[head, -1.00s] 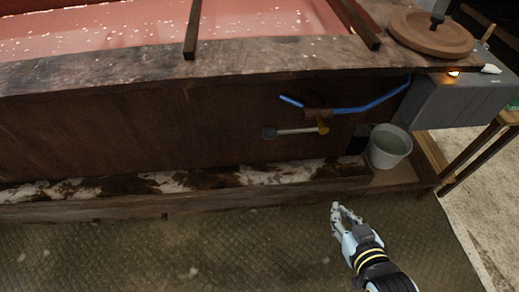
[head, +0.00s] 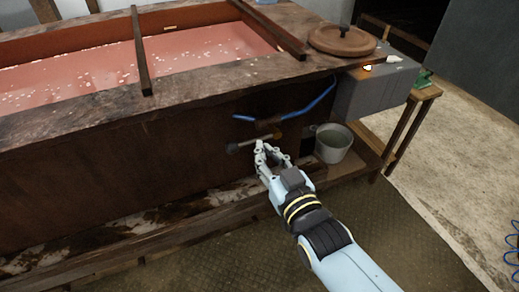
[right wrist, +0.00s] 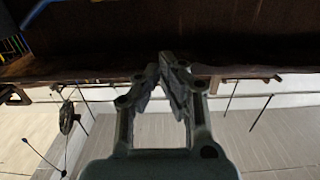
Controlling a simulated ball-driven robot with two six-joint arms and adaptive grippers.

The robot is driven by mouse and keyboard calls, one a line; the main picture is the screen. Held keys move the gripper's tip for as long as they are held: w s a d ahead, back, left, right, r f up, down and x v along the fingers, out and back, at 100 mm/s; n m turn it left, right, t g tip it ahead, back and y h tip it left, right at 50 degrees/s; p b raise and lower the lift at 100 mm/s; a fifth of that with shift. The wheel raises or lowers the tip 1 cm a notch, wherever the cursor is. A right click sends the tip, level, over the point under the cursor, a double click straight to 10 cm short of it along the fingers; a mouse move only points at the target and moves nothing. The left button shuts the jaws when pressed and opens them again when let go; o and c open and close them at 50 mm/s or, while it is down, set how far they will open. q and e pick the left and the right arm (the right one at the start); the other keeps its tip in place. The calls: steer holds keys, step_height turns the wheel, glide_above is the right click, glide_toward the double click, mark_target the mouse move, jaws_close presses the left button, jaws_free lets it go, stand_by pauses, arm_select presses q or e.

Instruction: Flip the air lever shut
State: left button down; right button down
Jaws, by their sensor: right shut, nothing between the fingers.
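The air lever is a pale rod (head: 252,142) with a dark knob (head: 232,149) at its left end, on the dark side panel of the vat. Its right end meets a brass-coloured fitting (head: 278,133) below the blue air pipe (head: 310,107). My right gripper (head: 264,148) is just below and in front of the rod; I cannot tell whether it touches. It is shut and empty; in the right wrist view its fingertips (right wrist: 167,67) come together. My left gripper is out of view.
A pale bucket (head: 333,144) stands right of the lever on a low ledge. A grey box (head: 372,95) sticks out at the vat's right end. A wooden ledge (head: 160,224) runs along the vat's foot. Open floor lies in front.

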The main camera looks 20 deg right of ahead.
steer(key=b, duration=0.5)
glide_above(254, 140)
steer(key=s+a, duration=0.2)
steer(key=s, duration=0.1)
steer(key=f, duration=0.1)
steer(key=shift+w+f+b, duration=0.2)
steer(key=shift+f+b, duration=0.7)
steer(key=shift+b, duration=0.05)
steer(key=shift+w+f+b, duration=0.2)
steer(key=shift+f+b, duration=0.65)
steer(key=shift+b, duration=0.05)
steer(key=shift+d, duration=0.15)
